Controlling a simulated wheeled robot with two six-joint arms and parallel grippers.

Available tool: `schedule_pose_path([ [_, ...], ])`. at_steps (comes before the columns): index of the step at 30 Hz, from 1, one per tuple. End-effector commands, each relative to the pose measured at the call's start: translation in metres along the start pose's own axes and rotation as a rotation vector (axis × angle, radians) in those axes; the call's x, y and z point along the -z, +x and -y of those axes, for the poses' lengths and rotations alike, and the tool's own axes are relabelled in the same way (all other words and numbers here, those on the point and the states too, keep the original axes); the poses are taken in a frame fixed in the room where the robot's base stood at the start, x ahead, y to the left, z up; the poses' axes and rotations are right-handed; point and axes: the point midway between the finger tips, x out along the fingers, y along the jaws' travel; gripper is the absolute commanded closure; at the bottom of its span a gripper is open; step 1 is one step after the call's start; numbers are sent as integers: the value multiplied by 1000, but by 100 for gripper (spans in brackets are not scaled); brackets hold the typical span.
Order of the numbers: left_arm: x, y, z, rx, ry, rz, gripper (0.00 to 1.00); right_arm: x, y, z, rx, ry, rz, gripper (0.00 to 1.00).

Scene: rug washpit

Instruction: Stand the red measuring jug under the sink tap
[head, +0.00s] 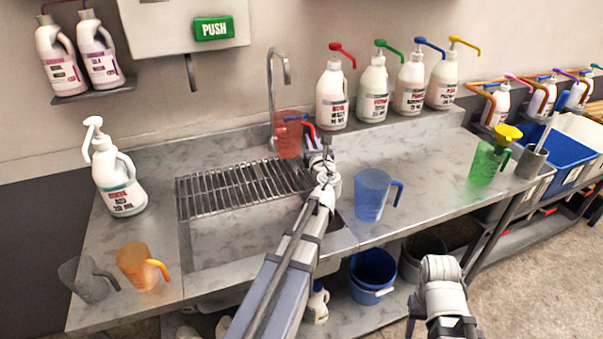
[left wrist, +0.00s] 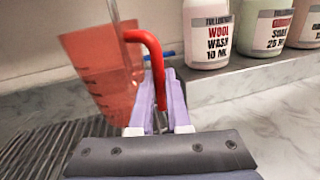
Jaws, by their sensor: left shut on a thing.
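The red measuring jug (head: 287,138) looks upright in the head view, at the back edge of the slatted sink grate (head: 240,188). The sink tap (head: 273,95) curves over, and its spout end appears above the jug in the picture. Whether the jug's base touches the grate is unclear. My left gripper (head: 320,152) is shut on the jug's red handle, on the jug's right side. The left wrist view shows the handle (left wrist: 148,55) between the fingers and the translucent body (left wrist: 95,75) to the left. My right arm shows at the bottom right; its fingertips are not clear.
Pump bottles (head: 332,95) stand on the back ledge, right of the tap. A blue jug (head: 372,192) stands right of my left arm. An orange jug (head: 137,267) and grey jug (head: 84,281) stand front left. A green jug (head: 486,162) with a yellow funnel stands right.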

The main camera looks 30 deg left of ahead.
Motion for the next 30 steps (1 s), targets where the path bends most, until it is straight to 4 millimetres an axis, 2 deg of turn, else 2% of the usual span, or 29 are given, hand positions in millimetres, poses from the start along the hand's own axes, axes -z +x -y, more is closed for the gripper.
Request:
schedule_pose_path([
  [1, 12, 0, 0, 0, 0, 0, 100, 1, 12, 1, 0, 0, 0, 50],
  [9, 52, 0, 2, -1, 0, 0, 100, 3, 52, 5, 0, -1, 0, 50],
  [17, 55, 0, 2, -1, 0, 0, 100, 3, 55, 5, 0, -1, 0, 50],
  [27, 92, 0, 4, -1, 0, 0, 100, 5, 91, 9, 0, -1, 0, 50],
  [30, 94, 0, 4, -1, 1, 0, 100, 6, 93, 9, 0, -1, 0, 50],
])
